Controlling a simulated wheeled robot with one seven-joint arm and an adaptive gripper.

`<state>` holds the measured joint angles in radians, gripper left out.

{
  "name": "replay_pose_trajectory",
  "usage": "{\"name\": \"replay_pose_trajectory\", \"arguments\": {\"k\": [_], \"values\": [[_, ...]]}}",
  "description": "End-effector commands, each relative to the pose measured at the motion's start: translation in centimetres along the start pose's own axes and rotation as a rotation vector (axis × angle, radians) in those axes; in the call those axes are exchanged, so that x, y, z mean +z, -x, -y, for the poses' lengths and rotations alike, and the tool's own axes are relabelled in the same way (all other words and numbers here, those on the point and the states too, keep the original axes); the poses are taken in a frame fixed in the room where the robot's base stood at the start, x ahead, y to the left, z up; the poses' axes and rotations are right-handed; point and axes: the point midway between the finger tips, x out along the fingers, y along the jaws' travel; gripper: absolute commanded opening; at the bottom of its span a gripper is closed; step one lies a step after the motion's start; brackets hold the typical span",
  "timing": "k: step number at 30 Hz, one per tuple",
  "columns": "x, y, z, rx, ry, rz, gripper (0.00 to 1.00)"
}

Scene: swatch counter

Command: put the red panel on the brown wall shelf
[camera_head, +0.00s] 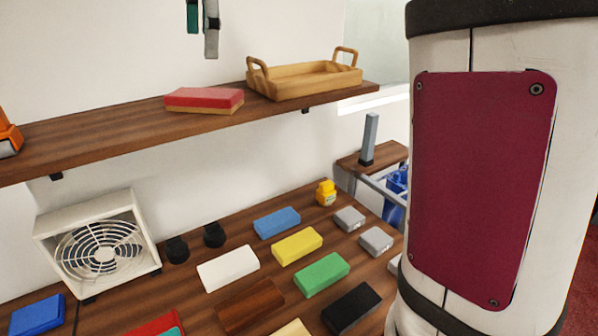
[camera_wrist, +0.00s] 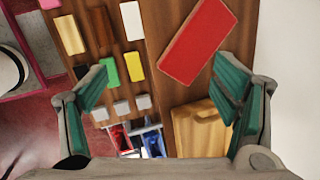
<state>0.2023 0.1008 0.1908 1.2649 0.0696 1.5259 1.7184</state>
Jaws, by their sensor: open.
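A flat red panel (camera_head: 204,97) with a tan lower layer lies on the brown wall shelf (camera_head: 90,142), left of a wooden tray. In the wrist view, the red panel (camera_wrist: 197,40) lies flat on the shelf (camera_wrist: 165,92), in the upper middle, beyond my fingertips. My gripper (camera_wrist: 161,85) is open and empty, its teal-padded fingers wide apart above the shelf and counter. It touches nothing that I can see.
The wooden tray (camera_head: 310,82) with handles stands at the shelf's right end. Below, the counter (camera_head: 190,292) holds several coloured blocks, a white fan (camera_head: 100,245) and a yellow object (camera_head: 325,193). Another red piece (camera_head: 155,326) is cut off at the bottom edge. Clear shelf lies left of the panel.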

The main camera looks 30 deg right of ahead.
Motion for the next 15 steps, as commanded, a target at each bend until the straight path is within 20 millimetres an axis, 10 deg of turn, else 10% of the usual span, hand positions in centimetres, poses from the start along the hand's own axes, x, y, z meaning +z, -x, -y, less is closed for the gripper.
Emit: {"name": "replay_pose_trajectory", "arguments": {"k": [15], "values": [[-3.8,-5.7,-19.5,-0.094,1.17,-0.155,0.81]]}}
